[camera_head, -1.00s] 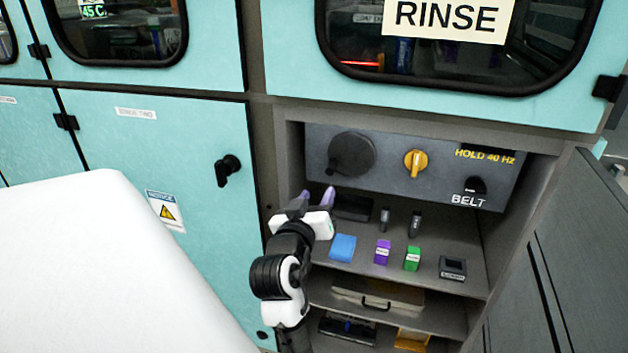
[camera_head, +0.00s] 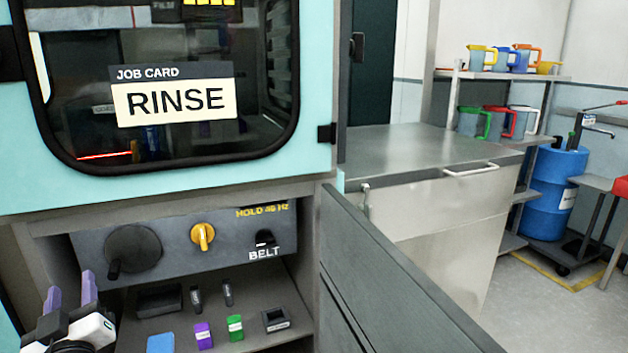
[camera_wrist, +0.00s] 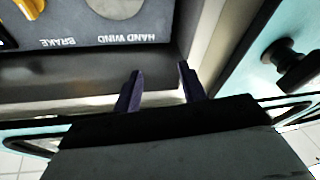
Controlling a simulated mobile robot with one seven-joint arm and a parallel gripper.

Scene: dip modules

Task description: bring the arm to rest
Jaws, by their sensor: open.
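My gripper (camera_head: 72,290) is at the lower left of the head view, in front of the left side of the open compartment. Its two purple fingers stand apart with nothing between them. In the wrist view my gripper (camera_wrist: 158,82) is also open and empty, pointing toward the compartment's edge below the control panel (camera_wrist: 130,25). Most of my arm is out of the head view.
The compartment shelf (camera_head: 265,340) holds a blue block (camera_head: 160,344), a purple block (camera_head: 203,336), a green block (camera_head: 235,328) and dark items. An open grey door (camera_head: 385,285) stands right of it. A steel counter (camera_head: 410,150) and blue drum (camera_head: 555,190) are further right.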

